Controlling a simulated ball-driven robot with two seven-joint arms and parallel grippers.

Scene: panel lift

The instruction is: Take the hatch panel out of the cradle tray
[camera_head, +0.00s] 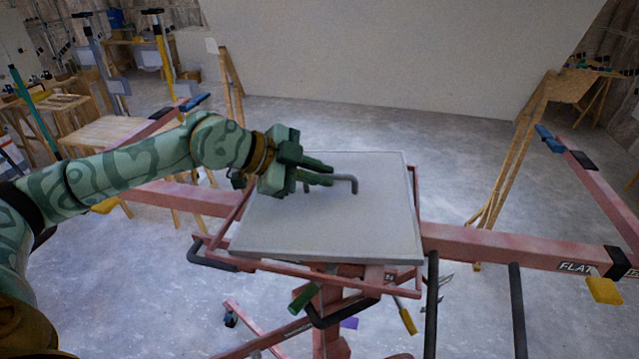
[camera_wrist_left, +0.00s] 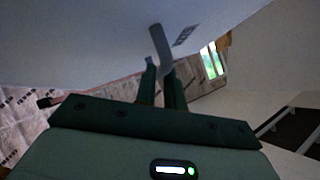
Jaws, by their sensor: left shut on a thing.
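The hatch panel (camera_head: 365,230) is a flat grey square with a bent grey handle (camera_head: 354,186) near its middle. It lies level over the red cradle tray (camera_head: 416,195), whose rails show around its edges. I cannot tell whether its underside touches the tray. My left gripper (camera_head: 333,175), green, reaches in from the left over the panel and is shut on the handle. In the left wrist view the handle (camera_wrist_left: 161,46) stands between the fingertips (camera_wrist_left: 159,72), with the panel surface (camera_wrist_left: 75,45) beside it. My right gripper is out of view.
A red beam (camera_head: 480,243) runs out on both sides of the tray, with yellow-tipped arms. Two black upright bars (camera_head: 515,310) stand at the front right. A large pale board (camera_head: 390,50) on wooden trestles fills the back. Floor is open between them.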

